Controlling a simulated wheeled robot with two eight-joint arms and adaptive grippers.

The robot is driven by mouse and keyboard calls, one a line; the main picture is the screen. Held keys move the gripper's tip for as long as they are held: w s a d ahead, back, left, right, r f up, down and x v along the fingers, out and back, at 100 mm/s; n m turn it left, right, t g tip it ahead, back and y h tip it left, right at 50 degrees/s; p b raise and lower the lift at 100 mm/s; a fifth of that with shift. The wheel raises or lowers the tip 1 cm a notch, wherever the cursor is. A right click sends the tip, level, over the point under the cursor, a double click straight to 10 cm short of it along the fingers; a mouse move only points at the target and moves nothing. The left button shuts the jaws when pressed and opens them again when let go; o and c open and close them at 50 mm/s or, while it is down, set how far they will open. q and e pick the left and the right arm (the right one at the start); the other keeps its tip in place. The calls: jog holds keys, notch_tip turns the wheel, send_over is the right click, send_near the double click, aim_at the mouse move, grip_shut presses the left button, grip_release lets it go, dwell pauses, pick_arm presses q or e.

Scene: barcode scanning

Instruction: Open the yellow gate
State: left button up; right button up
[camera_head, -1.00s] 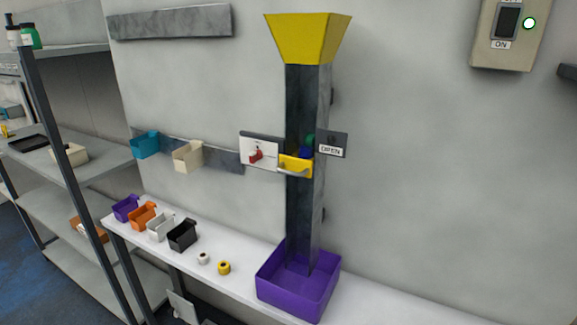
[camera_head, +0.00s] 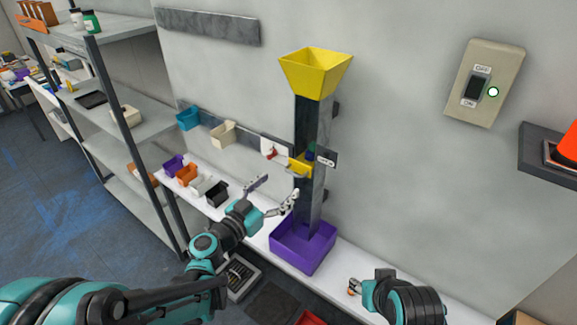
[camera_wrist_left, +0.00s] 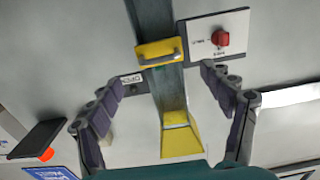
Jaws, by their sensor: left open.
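The yellow gate (camera_head: 299,168) with its grey handle sits across the front of the dark upright chute (camera_head: 309,203), below the yellow funnel (camera_head: 314,75). Small blue and green things show just above the gate. My left gripper (camera_head: 273,193) is open and empty, in front of and a little below the gate, with its fingers apart. In the left wrist view the scene is upside down; the gate (camera_wrist_left: 159,52) lies ahead of the open fingers (camera_wrist_left: 163,78), not touched. My right gripper (camera_head: 353,287) is low at the right; its jaws are too small to read.
A purple bin (camera_head: 302,243) stands under the chute. A white plate with a red knob (camera_wrist_left: 220,38) is beside the gate, and an OPEN label (camera_head: 326,157) on the other side. Small bins (camera_head: 187,175) line the narrow table at left. A switch box (camera_head: 485,84) hangs on the wall.

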aim_at(292, 174)
pick_arm(q)
jog(key=p+x, duration=0.1)
jog(key=x, duration=0.6)
